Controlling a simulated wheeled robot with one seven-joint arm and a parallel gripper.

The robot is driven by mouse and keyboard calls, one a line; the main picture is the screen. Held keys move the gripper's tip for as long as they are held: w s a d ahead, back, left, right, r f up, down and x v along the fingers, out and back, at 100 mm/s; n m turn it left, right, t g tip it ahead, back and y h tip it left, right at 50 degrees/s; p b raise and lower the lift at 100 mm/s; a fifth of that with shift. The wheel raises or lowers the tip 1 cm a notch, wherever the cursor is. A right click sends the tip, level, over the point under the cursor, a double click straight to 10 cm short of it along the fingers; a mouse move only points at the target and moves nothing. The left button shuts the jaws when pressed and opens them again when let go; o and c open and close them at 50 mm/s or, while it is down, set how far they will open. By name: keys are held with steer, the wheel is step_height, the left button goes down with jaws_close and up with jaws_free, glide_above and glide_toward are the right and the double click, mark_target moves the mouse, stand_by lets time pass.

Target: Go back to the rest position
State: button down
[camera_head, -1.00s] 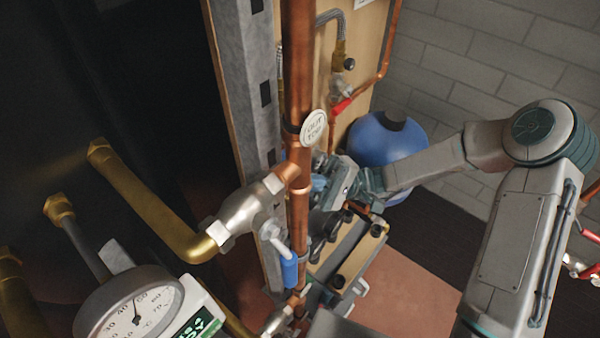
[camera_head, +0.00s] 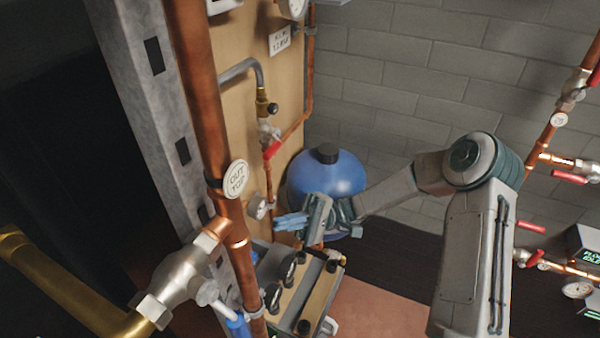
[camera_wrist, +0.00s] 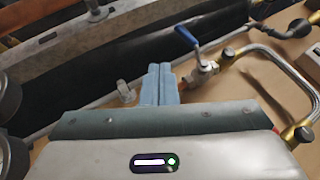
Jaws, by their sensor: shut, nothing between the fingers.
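My gripper (camera_head: 280,222) shows in the head view, stretched out to the left from my wrist, in front of the lower part of the blue tank. Its light-blue fingers lie together and hold nothing. In the wrist view the shut fingers (camera_wrist: 159,84) point up and away from the camera, towards a pipe with a blue-handled valve (camera_wrist: 195,48). The fingers look apart from the valve, though the exact gap cannot be told. My arm bends at the elbow on the right of the head view.
A blue tank (camera_head: 325,172) is behind my gripper. A black-knobbed panel (camera_head: 312,290) lies below it. More red-handled valves (camera_head: 570,177) are on the right. Brick wall (camera_head: 420,70) stands behind.

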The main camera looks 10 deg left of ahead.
steer(key=s+d+m+t+h+p, duration=0.2)
steer(key=s+d+t+h, duration=0.5)
steer(key=d+h, duration=0.25)
steer(key=d+r+m+t+h, duration=0.2)
steer(key=d+r+t+h, duration=0.1)
steer(key=d+t, duration=0.3)
steer(key=s+d+r+m+t+h+p, duration=0.1)
steer(key=d+r+t, duration=0.4)
steer(key=d, duration=0.5)
steer(key=m+t+h, duration=0.1)
steer(key=h, duration=0.1)
steer(key=shift+s+d+m+h, duration=0.3)
steer(key=shift+d+h, duration=0.05)
